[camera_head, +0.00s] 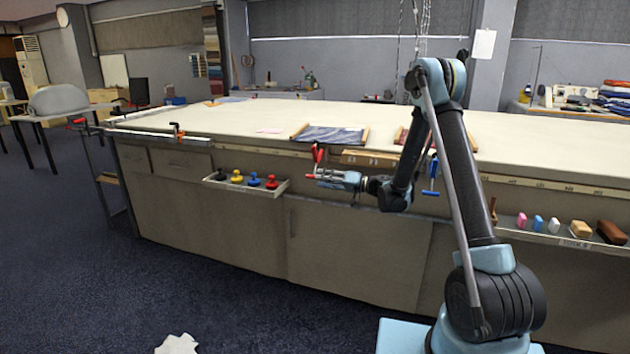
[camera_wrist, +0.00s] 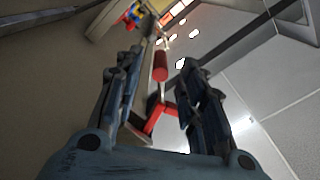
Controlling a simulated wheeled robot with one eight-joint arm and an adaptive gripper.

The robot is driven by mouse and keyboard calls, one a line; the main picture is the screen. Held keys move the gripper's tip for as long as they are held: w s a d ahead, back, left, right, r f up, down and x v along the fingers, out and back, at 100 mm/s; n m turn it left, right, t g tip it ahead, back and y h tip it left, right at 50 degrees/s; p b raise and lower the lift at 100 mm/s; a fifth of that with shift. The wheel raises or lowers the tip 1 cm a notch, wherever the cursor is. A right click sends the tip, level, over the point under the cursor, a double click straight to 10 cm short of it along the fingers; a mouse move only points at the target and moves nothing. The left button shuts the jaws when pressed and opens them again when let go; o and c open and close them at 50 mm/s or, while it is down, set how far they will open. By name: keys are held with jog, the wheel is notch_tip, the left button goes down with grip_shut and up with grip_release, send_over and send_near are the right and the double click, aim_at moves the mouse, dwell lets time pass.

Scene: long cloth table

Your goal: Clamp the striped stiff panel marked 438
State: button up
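A dark blue striped panel (camera_head: 331,135) with wooden side strips lies on the table top near its front edge. A second, reddish-brown striped panel (camera_head: 402,136) lies to its right, partly behind my arm. No number is readable on either. A red clamp (camera_head: 318,153) is at the table's front edge by the blue panel. My gripper (camera_head: 318,177) is just below that edge, pointing left. In the wrist view, the red clamp (camera_wrist: 160,66) shows between the spread fingers, with gaps at the sides. My gripper is open. A blue clamp (camera_head: 433,177) hangs farther right.
A tray (camera_head: 210,182) with several coloured knobs juts from the table front at left. A shelf (camera_head: 540,238) with small blocks is at right. Another clamp (camera_head: 178,132) sits at the table's left edge. The dark floor ahead is mostly clear, apart from white scrap (camera_head: 178,344).

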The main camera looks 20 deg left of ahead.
jog(key=shift+w+a, duration=0.2)
jog(key=shift+a, duration=2.1)
grip_shut()
